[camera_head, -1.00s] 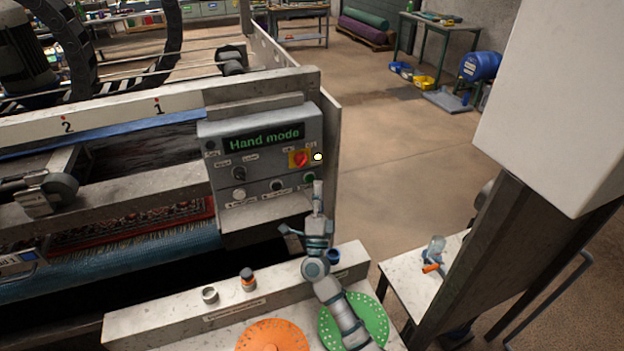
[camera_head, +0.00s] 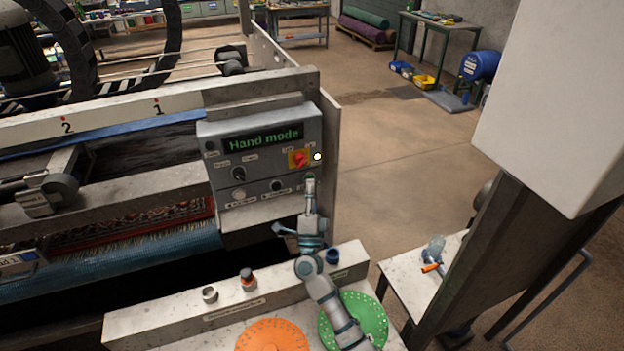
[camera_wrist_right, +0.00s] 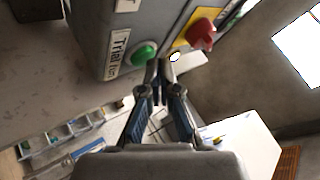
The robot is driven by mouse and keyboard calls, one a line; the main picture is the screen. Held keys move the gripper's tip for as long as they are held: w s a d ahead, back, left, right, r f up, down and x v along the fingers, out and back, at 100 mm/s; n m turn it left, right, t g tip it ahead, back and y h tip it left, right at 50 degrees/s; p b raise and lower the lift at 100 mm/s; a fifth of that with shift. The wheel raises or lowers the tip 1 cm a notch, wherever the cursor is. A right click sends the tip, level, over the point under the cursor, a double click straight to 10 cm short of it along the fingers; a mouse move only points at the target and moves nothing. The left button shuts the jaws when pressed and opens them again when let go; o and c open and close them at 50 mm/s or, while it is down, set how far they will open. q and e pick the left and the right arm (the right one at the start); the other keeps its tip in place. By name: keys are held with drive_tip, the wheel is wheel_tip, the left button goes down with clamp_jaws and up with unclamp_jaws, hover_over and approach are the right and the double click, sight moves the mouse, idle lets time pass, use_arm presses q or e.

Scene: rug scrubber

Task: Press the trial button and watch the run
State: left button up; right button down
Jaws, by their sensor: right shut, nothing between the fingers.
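The control panel (camera_head: 262,160) has a display (camera_head: 263,138) reading "Hand mode" in green letters. The green trial button (camera_wrist_right: 145,54), labelled "Trial", sits on the panel face in the right wrist view; the gripper hides it in the head view. My right gripper (camera_head: 310,181) is shut and empty, with its fingertips in front of the panel's lower right corner. In the wrist view, the fingertips (camera_wrist_right: 159,69) are just right of and below the green button, close to it. I cannot tell whether they touch it. My left gripper is not in view.
A red rotary switch on a yellow plate (camera_head: 299,159) is just above the gripper. Below are a ledge with small cups, an orange disc (camera_head: 271,336) and a green disc (camera_head: 372,322). A large white box (camera_head: 560,100) stands at right. Scrubber machinery fills the left.

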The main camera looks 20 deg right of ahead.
drive_tip(key=shift+w+a+r, duration=0.1)
drive_tip(key=shift+a, duration=0.3)
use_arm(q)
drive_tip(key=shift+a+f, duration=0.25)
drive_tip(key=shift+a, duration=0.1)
use_arm(e)
drive_tip(key=shift+w+a, duration=0.2)
